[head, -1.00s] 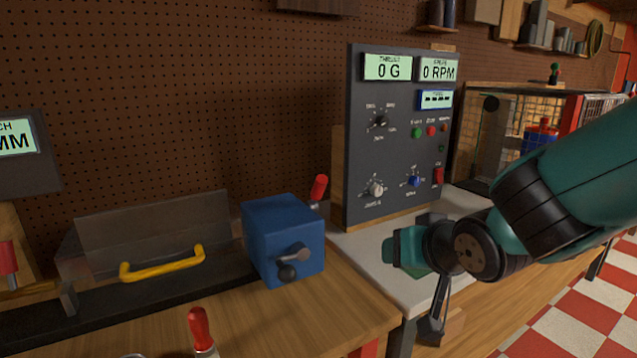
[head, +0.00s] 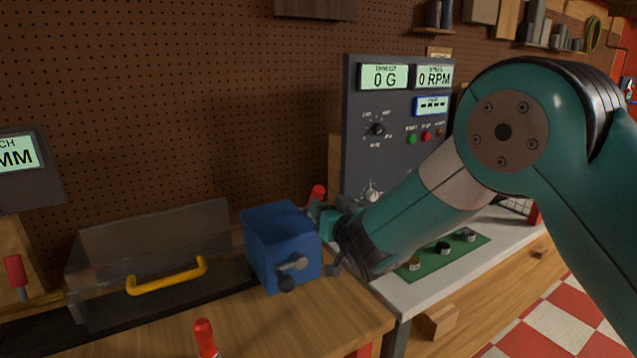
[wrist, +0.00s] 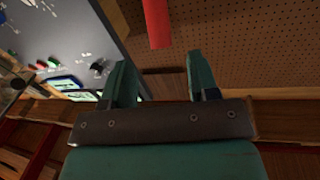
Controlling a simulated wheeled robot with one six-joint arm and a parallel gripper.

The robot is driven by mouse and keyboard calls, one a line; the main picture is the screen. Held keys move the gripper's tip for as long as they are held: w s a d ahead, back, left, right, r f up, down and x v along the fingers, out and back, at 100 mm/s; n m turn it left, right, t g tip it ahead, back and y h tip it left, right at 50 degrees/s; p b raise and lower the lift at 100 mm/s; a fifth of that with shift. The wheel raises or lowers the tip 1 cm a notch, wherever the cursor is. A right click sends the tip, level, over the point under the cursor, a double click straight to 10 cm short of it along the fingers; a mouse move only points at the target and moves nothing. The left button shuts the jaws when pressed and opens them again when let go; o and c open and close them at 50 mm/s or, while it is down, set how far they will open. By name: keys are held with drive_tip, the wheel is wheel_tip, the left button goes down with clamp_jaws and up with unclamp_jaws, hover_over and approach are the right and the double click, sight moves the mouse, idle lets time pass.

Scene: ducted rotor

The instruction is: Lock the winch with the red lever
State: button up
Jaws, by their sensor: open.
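The blue winch box (head: 283,246) with a grey crank on its front stands on the wooden bench in the head view. The red lever (head: 318,192) shows its upright red handle just behind the box's right side; its lower part is hidden. My gripper (head: 318,211) is at the right of the box, close to the lever, and arm links partly hide it. In the wrist view the red lever (wrist: 157,22) hangs in from the top edge, ahead of the gap between my open fingers (wrist: 161,72). The fingers are empty and the handle looks apart from them.
A control panel (head: 385,135) with displays and knobs stands behind my arm. A clear cover with a yellow handle (head: 166,277) lies left of the box. Other red handles stand at the front (head: 205,338) and far left (head: 15,272). A green mat (head: 430,262) lies on the white top.

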sight(321, 196)
drive_tip(key=p+x, duration=0.2)
drive_tip(key=x, duration=0.5)
drive_tip(key=shift+w, duration=0.15)
drive_tip(key=shift+c, duration=0.5)
clamp_jaws()
